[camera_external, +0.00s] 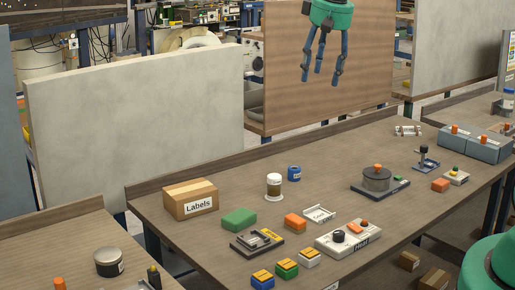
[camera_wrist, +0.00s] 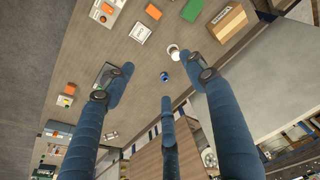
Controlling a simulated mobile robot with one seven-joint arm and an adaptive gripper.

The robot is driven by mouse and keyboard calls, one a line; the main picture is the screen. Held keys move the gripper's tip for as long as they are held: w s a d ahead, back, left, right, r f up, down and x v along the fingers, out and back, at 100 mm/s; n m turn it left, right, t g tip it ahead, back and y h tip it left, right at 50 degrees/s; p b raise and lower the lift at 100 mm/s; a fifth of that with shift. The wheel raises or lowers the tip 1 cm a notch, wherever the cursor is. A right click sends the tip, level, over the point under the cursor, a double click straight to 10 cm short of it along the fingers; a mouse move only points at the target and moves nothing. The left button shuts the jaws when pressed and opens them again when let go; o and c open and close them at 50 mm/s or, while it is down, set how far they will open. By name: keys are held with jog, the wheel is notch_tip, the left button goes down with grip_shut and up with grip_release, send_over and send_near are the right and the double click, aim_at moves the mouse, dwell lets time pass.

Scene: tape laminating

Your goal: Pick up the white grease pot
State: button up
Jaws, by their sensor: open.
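The white grease pot (camera_external: 274,187) looks like a small upright jar with a white lid, a brownish middle and a white base. It stands on the wooden bench near the back edge, right of the Labels box. In the wrist view the white pot (camera_wrist: 173,52) shows beyond the fingers, near the right finger's tip. My gripper (camera_external: 322,72) has three blue fingers, spread open and empty, high above the far side of the bench. It is well apart from the pot.
A small blue pot (camera_external: 295,173) stands just right of the white pot. A Labels box (camera_external: 190,199) is left, a green block (camera_external: 239,219) and an orange block (camera_external: 295,222) in front. A round grey device (camera_external: 377,180) stands right. Upright panels rise behind the bench.

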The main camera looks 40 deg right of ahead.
jog(key=w+d+f+g+p, duration=0.1)
jog(key=w+d+f+p, duration=0.1)
jog(key=w+f, duration=0.9)
jog(key=m+g+p, duration=0.2)
send_over(275, 185)
jog(key=w+d, duration=0.1)
jog(key=w, duration=0.1)
notch_tip(275, 185, down, 16)
jog(key=shift+s+d+r, duration=0.15)
jog(key=shift+r, duration=0.05)
jog(key=shift+f, duration=4.3)
jog(key=shift+f, duration=0.1)
jog(key=shift+s+f, duration=0.1)
jog(key=shift+f, duration=2.4)
